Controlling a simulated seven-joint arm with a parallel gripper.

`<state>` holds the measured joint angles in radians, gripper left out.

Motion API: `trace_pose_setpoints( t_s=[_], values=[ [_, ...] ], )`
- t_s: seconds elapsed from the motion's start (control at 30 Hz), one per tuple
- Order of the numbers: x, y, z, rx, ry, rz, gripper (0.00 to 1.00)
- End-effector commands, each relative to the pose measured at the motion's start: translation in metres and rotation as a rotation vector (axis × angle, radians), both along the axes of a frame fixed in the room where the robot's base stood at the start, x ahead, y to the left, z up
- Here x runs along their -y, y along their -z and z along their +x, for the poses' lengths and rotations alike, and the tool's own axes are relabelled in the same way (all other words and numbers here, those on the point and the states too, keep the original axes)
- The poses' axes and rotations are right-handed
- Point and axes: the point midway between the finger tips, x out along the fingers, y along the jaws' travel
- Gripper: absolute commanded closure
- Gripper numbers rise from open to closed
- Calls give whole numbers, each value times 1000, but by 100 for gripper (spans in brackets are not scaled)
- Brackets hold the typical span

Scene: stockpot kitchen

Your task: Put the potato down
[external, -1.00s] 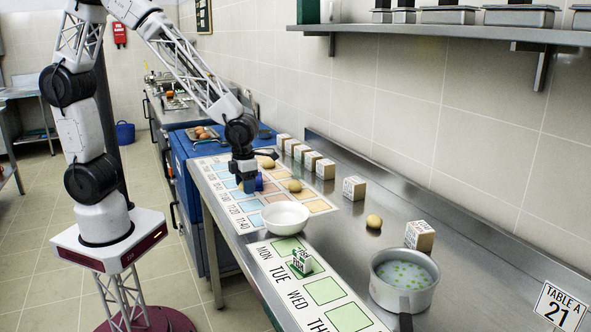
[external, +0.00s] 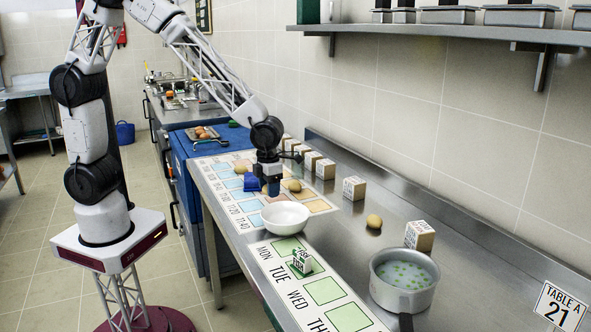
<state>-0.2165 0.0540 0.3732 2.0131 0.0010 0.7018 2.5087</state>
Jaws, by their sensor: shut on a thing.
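My gripper (external: 264,187) points down over the printed time chart, behind the white bowl. Its blue fingers are shut on a potato (external: 265,188), of which only a small tan part shows between them. I cannot tell whether this potato touches the chart. Another potato (external: 240,169) lies on the chart to the left, and one (external: 294,186) lies on it just to the right. A further potato (external: 374,221) rests on the bare steel counter.
The white bowl (external: 285,217) stands close in front of my gripper. A pot (external: 404,281) of liquid with green bits stands at the right front. Labelled boxes (external: 325,169) line the back. A weekday chart (external: 324,291) holds a small green-and-white block (external: 302,262).

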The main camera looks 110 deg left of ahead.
Motion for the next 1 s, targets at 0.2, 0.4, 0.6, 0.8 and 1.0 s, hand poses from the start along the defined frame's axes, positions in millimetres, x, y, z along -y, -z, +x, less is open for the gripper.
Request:
trace_pose_setpoints(
  t_s=[0.2, 0.4, 0.6, 0.8, 1.0],
  values=[
    [0, 9, 0, -1, 0, 0, 68],
    [0, 29, 0, 0, 0, 0, 68],
    [0, 35, 0, 0, 0, 0, 68],
    [0, 35, 0, 0, 0, 0, 68],
    [0, 38, 0, 0, 0, 0, 40]
  ],
)
